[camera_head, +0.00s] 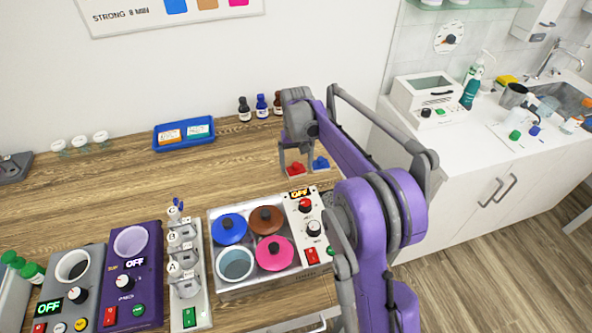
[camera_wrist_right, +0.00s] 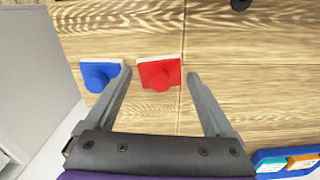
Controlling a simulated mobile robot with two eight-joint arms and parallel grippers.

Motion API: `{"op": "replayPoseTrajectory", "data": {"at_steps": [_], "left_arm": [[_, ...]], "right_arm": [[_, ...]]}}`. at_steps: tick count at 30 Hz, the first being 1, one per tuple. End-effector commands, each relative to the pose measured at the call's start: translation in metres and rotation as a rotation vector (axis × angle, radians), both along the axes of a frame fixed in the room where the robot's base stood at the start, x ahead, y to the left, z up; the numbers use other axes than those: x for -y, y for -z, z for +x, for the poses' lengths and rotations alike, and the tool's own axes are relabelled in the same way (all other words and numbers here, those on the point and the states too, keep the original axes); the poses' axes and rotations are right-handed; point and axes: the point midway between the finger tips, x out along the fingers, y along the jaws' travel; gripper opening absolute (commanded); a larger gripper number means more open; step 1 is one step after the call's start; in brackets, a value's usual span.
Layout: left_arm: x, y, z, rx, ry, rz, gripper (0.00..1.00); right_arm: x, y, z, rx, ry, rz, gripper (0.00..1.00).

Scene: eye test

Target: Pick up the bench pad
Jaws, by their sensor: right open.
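I see no pad that I can name for certain as the bench pad. A red square piece with a round knob and pale edge (camera_wrist_right: 159,73) lies on the wooden bench (camera_wrist_right: 240,90). A similar blue piece (camera_wrist_right: 100,74) lies to its left in the wrist view. In the head view, the red piece (camera_head: 296,168) and blue piece (camera_head: 321,163) are at the bench's right end. My right gripper (camera_head: 297,174) is open and empty, pointing down over the red piece, which appears between its fingers (camera_wrist_right: 158,76). The height gap is unclear. My left gripper is not in view.
A blue tray (camera_head: 184,145) with cards and several small bottles (camera_head: 262,106) stand along the wall. Bare bench lies left of my gripper.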

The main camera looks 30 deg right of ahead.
Motion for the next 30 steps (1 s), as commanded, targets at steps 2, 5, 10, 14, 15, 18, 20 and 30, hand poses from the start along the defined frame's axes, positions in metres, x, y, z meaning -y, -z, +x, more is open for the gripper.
{"op": "replayPoseTrajectory", "data": {"at_steps": [2,5,10,14,15,18,20,30], "left_arm": [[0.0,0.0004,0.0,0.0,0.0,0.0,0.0],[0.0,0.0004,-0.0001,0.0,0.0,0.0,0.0],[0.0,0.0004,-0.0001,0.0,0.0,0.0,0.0],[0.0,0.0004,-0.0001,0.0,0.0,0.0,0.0],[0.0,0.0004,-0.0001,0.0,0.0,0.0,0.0],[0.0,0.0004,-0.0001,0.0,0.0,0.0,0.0],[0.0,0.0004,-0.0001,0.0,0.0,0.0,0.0],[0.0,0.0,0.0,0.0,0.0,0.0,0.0]], "right_arm": [[-0.0001,0.0084,0.0003,0.0,0.0,0.0,0.88],[-0.0001,0.0123,-0.0001,0.0,0.0,0.0,0.88],[-0.0002,0.0122,0.0001,0.0,0.0,0.0,0.88],[-0.0002,0.012,0.0001,0.0,0.0,0.0,0.68],[-0.0002,0.012,0.0001,0.0,0.0,0.0,0.61],[-0.0002,0.0119,0.0001,0.0,0.0,0.0,0.43],[-0.0002,0.0119,0.0001,0.0,0.0,0.0,0.32],[-0.0002,0.0053,0.0002,0.0,0.0,0.0,0.27]]}}
